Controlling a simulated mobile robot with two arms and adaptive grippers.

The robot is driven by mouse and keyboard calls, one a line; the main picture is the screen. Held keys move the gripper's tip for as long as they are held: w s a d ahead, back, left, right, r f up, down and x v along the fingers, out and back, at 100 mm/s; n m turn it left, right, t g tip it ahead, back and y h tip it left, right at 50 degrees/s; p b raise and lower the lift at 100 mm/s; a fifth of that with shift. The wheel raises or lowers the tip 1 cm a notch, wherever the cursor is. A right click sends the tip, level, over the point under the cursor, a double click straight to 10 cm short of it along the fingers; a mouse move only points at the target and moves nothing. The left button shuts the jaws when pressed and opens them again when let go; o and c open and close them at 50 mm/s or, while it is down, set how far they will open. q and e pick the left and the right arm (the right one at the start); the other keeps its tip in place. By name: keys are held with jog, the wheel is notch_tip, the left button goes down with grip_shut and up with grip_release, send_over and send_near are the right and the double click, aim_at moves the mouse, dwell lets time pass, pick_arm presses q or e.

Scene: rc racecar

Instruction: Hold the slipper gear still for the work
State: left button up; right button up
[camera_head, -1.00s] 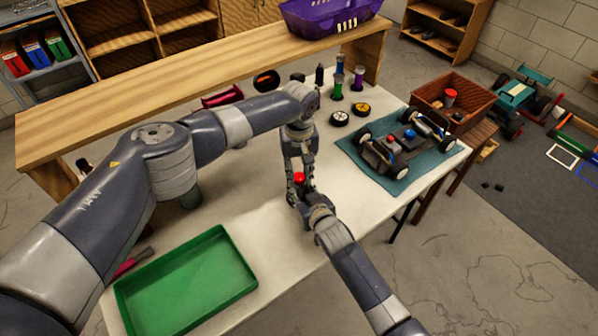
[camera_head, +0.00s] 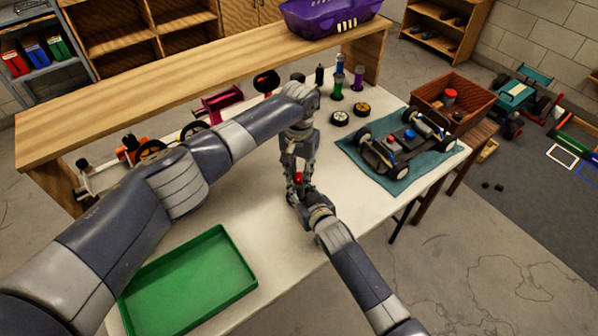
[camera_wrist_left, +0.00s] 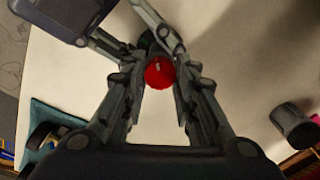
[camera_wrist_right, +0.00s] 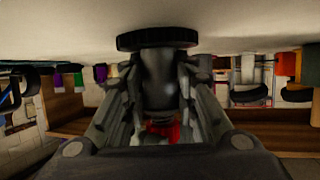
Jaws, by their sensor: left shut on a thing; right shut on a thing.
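A dark disc with a ridged rim and a grey body, which I take for the slipper gear (camera_wrist_right: 157,39), shows in the right wrist view between my right fingers (camera_wrist_right: 158,100). My right gripper (camera_head: 301,196) is shut on its grey body, above the white table. A small round red piece (camera_wrist_left: 160,72) sits between the fingertips of my left gripper (camera_wrist_left: 160,88), which comes down from above and is shut on it. The red piece also shows in the head view (camera_head: 298,177). The fingers hide most of the gear there.
A green tray (camera_head: 190,283) lies at the table's front left. A dark cylinder (camera_wrist_left: 294,124) stands on the table (camera_head: 250,215).

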aim_at(299, 176)
pick_arm(q)
jog(key=m, duration=0.4)
jog(key=shift+m, duration=2.3)
pick_arm(e)
jog(key=shift+d, duration=0.1)
pick_arm(q)
jog(key=shift+a, duration=0.1)
jog(key=o, duration=1)
jog(key=shift+o, duration=0.2)
notch_tip(299, 176, up, 12)
pick_arm(e)
jog(key=o, duration=1.2)
